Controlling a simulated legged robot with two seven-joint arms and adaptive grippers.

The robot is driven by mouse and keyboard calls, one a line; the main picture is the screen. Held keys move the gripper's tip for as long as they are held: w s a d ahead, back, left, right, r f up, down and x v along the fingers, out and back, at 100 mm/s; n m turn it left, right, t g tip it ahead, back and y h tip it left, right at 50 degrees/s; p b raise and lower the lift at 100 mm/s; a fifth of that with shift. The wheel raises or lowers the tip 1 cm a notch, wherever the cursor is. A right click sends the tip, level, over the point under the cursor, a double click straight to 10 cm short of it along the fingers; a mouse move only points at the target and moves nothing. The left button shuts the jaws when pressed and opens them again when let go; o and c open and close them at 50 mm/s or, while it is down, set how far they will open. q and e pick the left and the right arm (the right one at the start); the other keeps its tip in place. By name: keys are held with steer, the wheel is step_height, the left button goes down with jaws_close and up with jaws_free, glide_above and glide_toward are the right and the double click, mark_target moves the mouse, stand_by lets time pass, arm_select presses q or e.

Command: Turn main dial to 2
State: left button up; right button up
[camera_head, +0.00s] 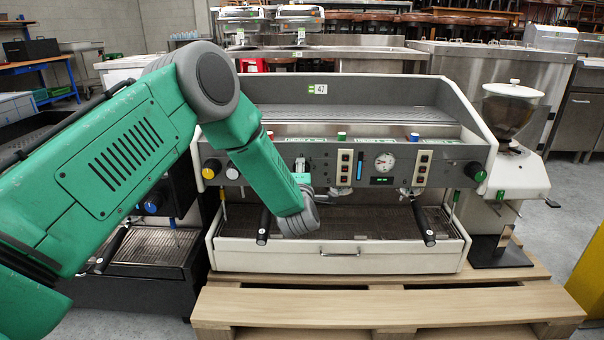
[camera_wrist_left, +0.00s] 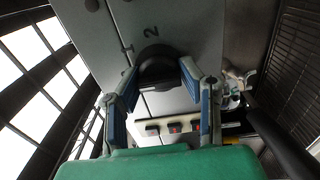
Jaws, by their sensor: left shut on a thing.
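The main dial (camera_wrist_left: 158,66) is a black round knob on the grey front panel, seen in the left wrist view. The numbers 1 and 2 are printed on the panel beside it. My left gripper (camera_wrist_left: 160,72) has its two blue-padded fingers on either side of the dial, shut on it. I cannot make out the dial's pointer. In the head view my green left arm comes in from the left and covers the dial; the white espresso machine (camera_head: 340,262) stands behind it. My right gripper is in neither view.
A pressure gauge (camera_head: 385,162) and rocker switches (camera_head: 345,170) sit on the panel. Black portafilter handles (camera_head: 424,225) stick out below. A coffee grinder (camera_head: 512,150) stands at the right. The machine rests on a wooden pallet (camera_head: 380,306).

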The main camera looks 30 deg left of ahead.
arm_select(q)
steer(key=shift+d+f, duration=0.2)
steer(key=shift+m, duration=0.3)
steer(key=m+p, duration=0.3)
steer(key=shift+s+d+m, duration=0.1)
steer(key=shift+m, duration=0.2)
steer(key=m+p, duration=0.2)
steer(key=m, duration=0.2)
steer(key=shift+m+p, duration=0.3)
steer(key=shift+p, duration=0.1)
steer(key=m+p, duration=0.2)
steer(key=m, duration=0.3)
steer(key=shift+f, duration=0.1)
steer(key=shift+m+p, duration=0.6)
steer(key=shift+m, duration=1.5)
steer(key=shift+f, duration=0.1)
